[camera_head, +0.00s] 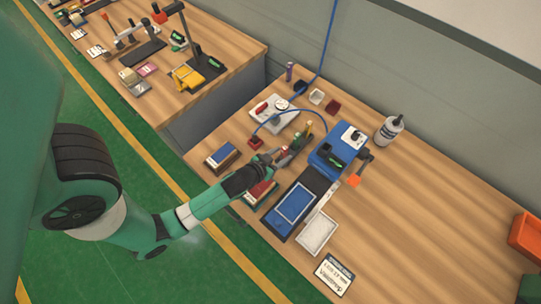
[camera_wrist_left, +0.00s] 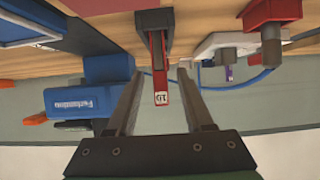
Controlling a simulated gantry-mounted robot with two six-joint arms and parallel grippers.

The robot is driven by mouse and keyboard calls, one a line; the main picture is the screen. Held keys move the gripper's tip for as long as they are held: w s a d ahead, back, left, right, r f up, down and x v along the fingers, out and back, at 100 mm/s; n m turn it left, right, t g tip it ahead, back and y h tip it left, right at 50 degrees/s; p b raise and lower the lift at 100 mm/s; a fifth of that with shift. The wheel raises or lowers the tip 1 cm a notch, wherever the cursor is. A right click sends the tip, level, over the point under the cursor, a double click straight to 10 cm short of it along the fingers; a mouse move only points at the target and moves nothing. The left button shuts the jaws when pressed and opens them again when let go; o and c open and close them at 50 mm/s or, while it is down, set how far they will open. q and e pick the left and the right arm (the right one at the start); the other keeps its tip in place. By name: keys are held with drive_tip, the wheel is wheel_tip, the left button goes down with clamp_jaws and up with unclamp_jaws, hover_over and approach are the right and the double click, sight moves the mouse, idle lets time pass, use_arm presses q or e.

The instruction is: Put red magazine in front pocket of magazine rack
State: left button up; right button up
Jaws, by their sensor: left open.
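A thin red magazine (camera_wrist_left: 160,72) with a white label marked "10" stands out of a dark grey holder (camera_wrist_left: 154,22) in the left wrist view. The holder looks like the rack, but I cannot tell its pockets apart. My left gripper (camera_wrist_left: 160,76) is open, its two fingers on either side of the red magazine with gaps showing. In the head view my left gripper (camera_head: 276,156) is over the workbench, beside a small red piece (camera_head: 284,158) it partly hides. My right gripper is in neither view.
A blue machine (camera_head: 330,152) and a blue-topped panel (camera_head: 293,203) lie to the right on the wooden workbench (camera_head: 420,215), with a white tray (camera_head: 318,232). A red-topped stack (camera_head: 262,191) sits below my gripper.

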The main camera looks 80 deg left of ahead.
use_arm(q)
drive_tip(key=v, duration=0.9)
drive_tip(key=shift+s+d+r+p, duration=0.15)
drive_tip(key=shift+p, duration=0.15)
drive_tip(key=w+d+r+m+t, duration=0.15)
drive_tip(key=w+r+t, duration=0.45)
drive_tip(key=w+r, duration=1.35)
drive_tip(key=w+d+r+m+t+h, duration=0.1)
drive_tip(key=d+r+t, duration=0.15)
drive_tip(key=r, duration=0.75)
drive_tip(key=w+d+r+t+h, duration=0.1)
drive_tip(key=d+r+t, duration=0.15)
drive_tip(key=r, duration=0.75)
drive_tip(key=s+d+r+m+t+h, duration=0.1)
drive_tip(key=s+d+r+t+h, duration=0.1)
drive_tip(key=r, duration=0.6)
drive_tip(key=s+d+r+m+t+h, duration=0.2)
drive_tip(key=s+d+r, duration=0.1)
drive_tip(key=r, duration=0.5)
drive_tip(key=s+d+r+m+t+h, duration=0.2)
drive_tip(key=d+r, duration=0.2)
drive_tip(key=r, duration=0.4)
drive_tip(key=shift+s+h, duration=0.15)
drive_tip(key=shift+h, duration=0.25)
